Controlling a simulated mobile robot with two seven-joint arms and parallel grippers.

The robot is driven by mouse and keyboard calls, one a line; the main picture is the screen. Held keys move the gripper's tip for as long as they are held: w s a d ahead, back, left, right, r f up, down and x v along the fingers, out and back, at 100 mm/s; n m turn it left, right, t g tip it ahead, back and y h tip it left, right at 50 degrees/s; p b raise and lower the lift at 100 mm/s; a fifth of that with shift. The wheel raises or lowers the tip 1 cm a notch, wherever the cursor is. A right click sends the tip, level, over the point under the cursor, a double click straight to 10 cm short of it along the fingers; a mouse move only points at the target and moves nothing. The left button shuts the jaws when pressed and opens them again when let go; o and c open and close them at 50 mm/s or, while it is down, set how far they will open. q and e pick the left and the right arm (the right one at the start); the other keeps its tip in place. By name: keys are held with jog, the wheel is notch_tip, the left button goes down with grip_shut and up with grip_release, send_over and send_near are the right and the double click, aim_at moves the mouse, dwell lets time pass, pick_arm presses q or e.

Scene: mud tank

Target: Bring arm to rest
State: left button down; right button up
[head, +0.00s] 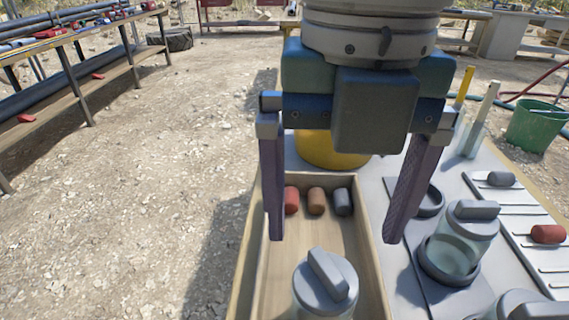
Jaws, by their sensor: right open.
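My right gripper (336,240) hangs in the middle of the head view with its two fingers spread wide and nothing between them. It is above a wooden tray (249,262) on a pale table. Its body hides part of a yellow rounded thing (332,150) behind it. My left gripper is not in the head view.
In the tray are red (291,200), brown (316,201) and grey (342,201) plugs and a lidded jar (326,284). Another jar (461,240) stands in a ring at right, beside a slotted rack (520,222). A green bucket (535,127) stands beyond. Open gravel lies left.

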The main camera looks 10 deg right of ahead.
jog(key=shift+r, duration=0.35)
jog(key=shift+s+a+p, duration=0.2)
jog(key=shift+a+p, duration=0.1)
jog(key=shift+a, duration=0.05)
jog(key=s+a+r+m+t+y+p, duration=0.2)
jog(key=s+a+m+y+p, duration=0.3)
jog(key=m, duration=0.8)
jog(key=s+d+m+t+h+p, duration=0.15)
jog(key=s+d+m+p, duration=0.25)
jog(key=d+m, duration=0.45)
jog(key=s+d+m+h+p, duration=0.3)
jog(key=d+m, duration=0.4)
jog(key=m, duration=0.3)
notch_tip(320, 180, up, 37)
jog(key=p, duration=3.7)
jog(key=shift+a+r+n, duration=0.2)
jog(key=shift+a+n, duration=0.05)
jog(key=shift+n, duration=0.1)
